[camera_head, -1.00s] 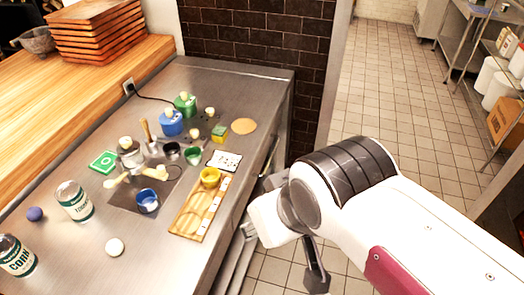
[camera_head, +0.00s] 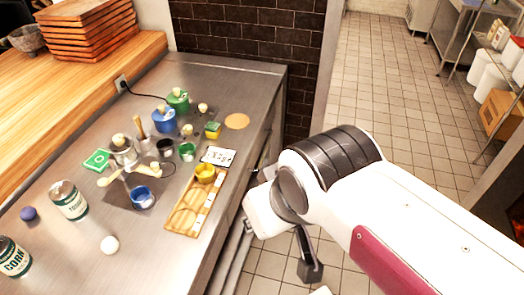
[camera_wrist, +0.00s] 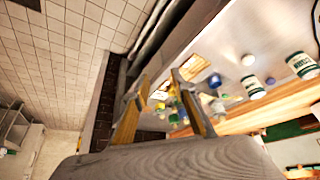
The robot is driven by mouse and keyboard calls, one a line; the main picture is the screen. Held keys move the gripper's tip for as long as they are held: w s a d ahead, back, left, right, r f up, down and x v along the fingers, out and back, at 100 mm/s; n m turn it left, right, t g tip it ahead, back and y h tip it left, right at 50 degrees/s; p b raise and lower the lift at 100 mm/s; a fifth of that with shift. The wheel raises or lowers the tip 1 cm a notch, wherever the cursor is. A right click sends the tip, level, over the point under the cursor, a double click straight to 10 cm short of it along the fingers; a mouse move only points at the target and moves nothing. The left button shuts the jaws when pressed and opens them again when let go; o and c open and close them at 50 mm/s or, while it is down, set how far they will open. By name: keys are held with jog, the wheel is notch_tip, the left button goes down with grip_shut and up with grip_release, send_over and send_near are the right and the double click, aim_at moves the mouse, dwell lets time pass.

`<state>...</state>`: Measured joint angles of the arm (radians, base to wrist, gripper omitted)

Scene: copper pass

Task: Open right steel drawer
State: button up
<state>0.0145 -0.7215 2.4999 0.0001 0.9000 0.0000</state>
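The steel counter (camera_head: 140,255) has its drawer fronts on the right side, seen at a steep angle in the head view. Long steel bars or edges (camera_head: 234,258) run along that side, left of and below my wrist. The right drawer's front is mostly hidden by my gripper and arm, and I cannot tell whether it is open. My gripper (camera_head: 262,174) is beside the counter's front edge. In the wrist view its two fingers (camera_wrist: 160,76) are apart with nothing seen between them. Steel rails (camera_wrist: 152,32) show beyond the fingertips; contact is not visible.
The countertop holds cans, a blue cup (camera_head: 143,197), a wooden tray (camera_head: 183,218) with a yellow cup, and several small pots. A dark brick wall (camera_head: 250,40) stands behind. Tiled floor (camera_head: 375,90) is open to the right, with shelving farther off.

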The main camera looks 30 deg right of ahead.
jog(key=w+d+f+n+t+h, duration=0.15)
jog(key=w+d+f, duration=0.6)
jog(key=f, duration=0.95)
jog(key=w+d+f+n+h, duration=0.15)
jog(key=w+d+f, duration=0.25)
jog(key=w+f, duration=0.95)
jog(key=w+d+f+n+t, duration=0.15)
jog(key=w+d+f, duration=0.45)
jog(key=f, duration=1.3)
jog(key=w+d+r+n+t+h, duration=0.2)
jog(key=w+r+n+t, duration=0.1)
jog(key=r, duration=0.5)
jog(key=w+d+r+n+t+h, duration=0.2)
jog(key=w+r+n+t, duration=0.2)
jog(key=r, duration=0.4)
jog(key=shift+w+t, duration=0.45)
jog(key=shift+t, duration=0.55)
jog(key=shift+w, duration=0.1)
